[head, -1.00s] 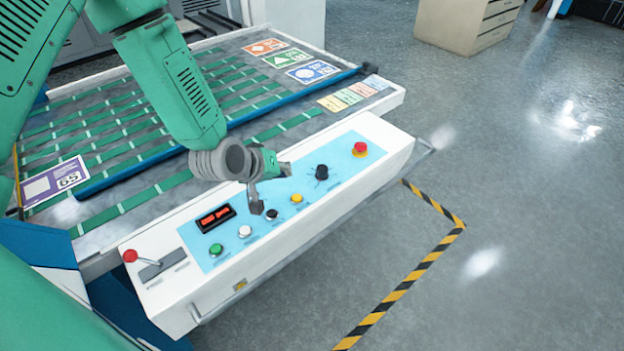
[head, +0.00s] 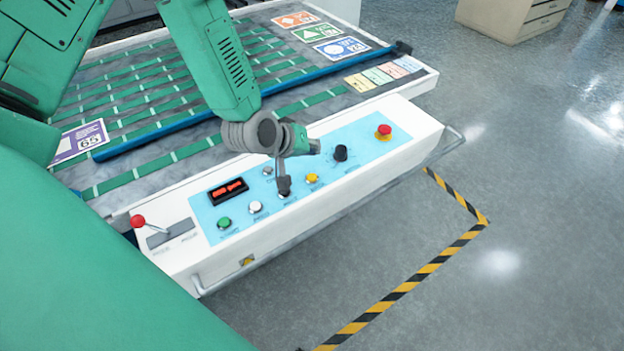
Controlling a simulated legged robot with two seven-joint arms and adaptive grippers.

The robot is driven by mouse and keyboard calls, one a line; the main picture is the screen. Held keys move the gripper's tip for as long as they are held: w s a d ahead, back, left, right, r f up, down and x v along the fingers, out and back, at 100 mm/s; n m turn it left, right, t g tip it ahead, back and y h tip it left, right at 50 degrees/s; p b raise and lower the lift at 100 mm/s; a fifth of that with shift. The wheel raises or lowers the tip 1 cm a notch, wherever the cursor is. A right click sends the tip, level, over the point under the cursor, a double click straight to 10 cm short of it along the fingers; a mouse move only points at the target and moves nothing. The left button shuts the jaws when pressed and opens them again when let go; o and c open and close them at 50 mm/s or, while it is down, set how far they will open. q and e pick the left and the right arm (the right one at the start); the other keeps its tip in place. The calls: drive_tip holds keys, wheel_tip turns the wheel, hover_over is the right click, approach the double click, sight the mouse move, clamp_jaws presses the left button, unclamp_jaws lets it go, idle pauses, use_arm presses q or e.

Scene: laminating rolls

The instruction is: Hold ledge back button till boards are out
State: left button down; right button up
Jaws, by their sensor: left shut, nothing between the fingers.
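The white control panel (head: 410,155) has a blue face with a green button (head: 224,223), a white button (head: 255,207), a dark button (head: 285,195), a yellow button (head: 312,179) and a small grey button (head: 267,171). Their labels are too small to read, so I cannot tell which is ledge back. My left gripper (head: 284,185) is shut and empty, pointing down. Its tip covers most of the dark button; whether it touches or presses it is unclear. My right gripper is not in view. No boards can be made out on the green-strapped bed (head: 190,150).
A blue bar (head: 150,143) lies across the bed behind the panel. The panel also carries a red-knobbed lever (head: 138,222), a red display (head: 228,191), a black knob (head: 340,153) and a red stop button (head: 383,131). A metal rail (head: 330,206) runs along its front.

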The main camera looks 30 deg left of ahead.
sight(312, 177)
use_arm(q)
drive_tip(key=f+b, duration=0.2)
drive_tip(key=f, duration=0.1)
drive_tip(key=shift+d, duration=0.3)
drive_tip(key=f+b, duration=0.1)
drive_tip(key=a+f+b, duration=0.1)
drive_tip(key=f, duration=0.1)
drive_tip(key=shift+a+f, duration=0.2)
drive_tip(key=shift+a, duration=0.2)
drive_tip(key=shift+d+r, duration=0.1)
drive_tip(key=shift+d, duration=0.3)
drive_tip(key=shift+d+r, duration=0.1)
drive_tip(key=shift+d, duration=0.3)
drive_tip(key=shift+a+f, duration=0.2)
drive_tip(key=shift+a, duration=0.5)
drive_tip(key=shift+d+r, duration=0.1)
drive_tip(key=shift+d, duration=0.45)
drive_tip(key=shift+a+f, duration=0.1)
drive_tip(key=shift+f, duration=0.2)
drive_tip(key=shift+a+f, duration=0.15)
drive_tip(key=shift+a, duration=0.3)
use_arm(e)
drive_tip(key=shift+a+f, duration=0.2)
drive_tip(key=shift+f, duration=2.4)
use_arm(q)
drive_tip(key=shift+d+b, duration=0.3)
drive_tip(key=shift+b, duration=0.05)
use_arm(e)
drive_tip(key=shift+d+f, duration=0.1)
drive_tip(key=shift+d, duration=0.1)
